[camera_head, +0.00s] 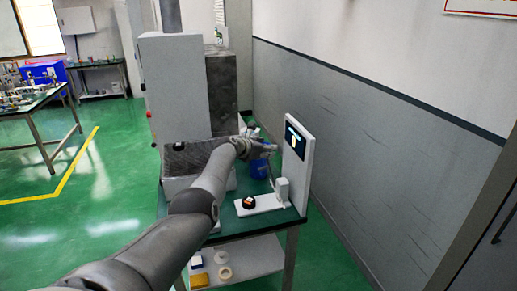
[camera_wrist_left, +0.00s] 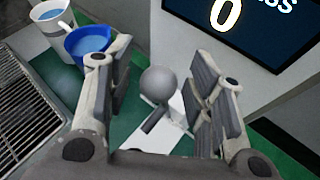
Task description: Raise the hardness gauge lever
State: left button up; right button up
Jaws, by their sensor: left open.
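The hardness gauge (camera_head: 296,160) is a white upright panel with a dark screen, standing on the green table near the wall. In the left wrist view, the lever shows as a grey ball knob (camera_wrist_left: 158,84) on a short dark rod, below the screen (camera_wrist_left: 243,25). My left gripper (camera_head: 270,150) is at the gauge's left side. In the left wrist view, its open fingers (camera_wrist_left: 165,72) stand on either side of the knob, with visible gaps. My right gripper is out of view.
A blue cup (camera_wrist_left: 89,45) and a white mug (camera_wrist_left: 50,22) stand left of the fingers. A large grey machine (camera_head: 182,85) stands left of the gauge. The grey wall (camera_head: 370,140) is close on the right. The table's lower shelf (camera_head: 245,258) holds small items.

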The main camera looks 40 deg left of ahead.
pick_arm(q)
jog(key=shift+s+a, duration=0.1)
jog(key=shift+s, duration=0.05)
jog(key=shift+s+r, duration=0.1)
jog(key=shift+s, duration=0.25)
jog(key=v, duration=1)
jog(key=shift+d+r, duration=0.15)
jog(key=shift+d, duration=0.05)
jog(key=shift+s, duration=0.15)
dwell(0.3)
